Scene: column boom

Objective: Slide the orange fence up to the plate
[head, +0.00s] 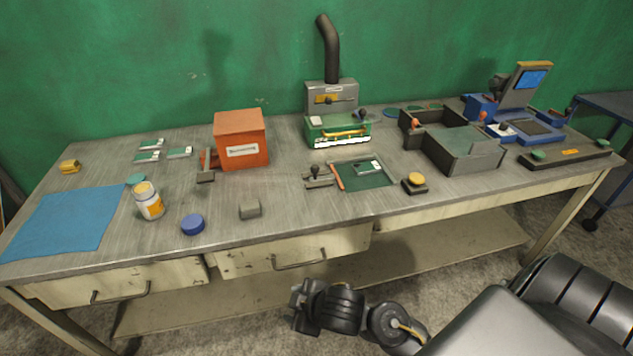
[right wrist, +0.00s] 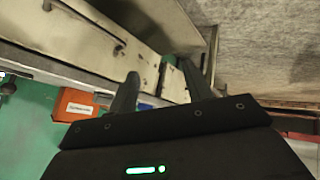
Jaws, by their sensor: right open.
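An orange fence (head: 336,177), a thin strip, lies along the left edge of a dark green mat (head: 378,182) in the middle of the bench. A small plate (head: 368,167) with a pale face lies on the mat, to the right of the fence and apart from it. A dark toggle clamp (head: 318,176) stands just left of the fence. My right gripper (head: 300,304) is in front of the bench, below the drawers and well away from the fence. In the right wrist view my right gripper (right wrist: 163,86) has its fingers apart and nothing between them. My left gripper is not in view.
The drawer fronts (head: 292,252) and bench edge are between my right gripper and the bench top. A yellow button (head: 415,181) sits right of the mat, a grey block (head: 250,208) to its left. An orange box (head: 241,139) and green press (head: 338,130) stand behind.

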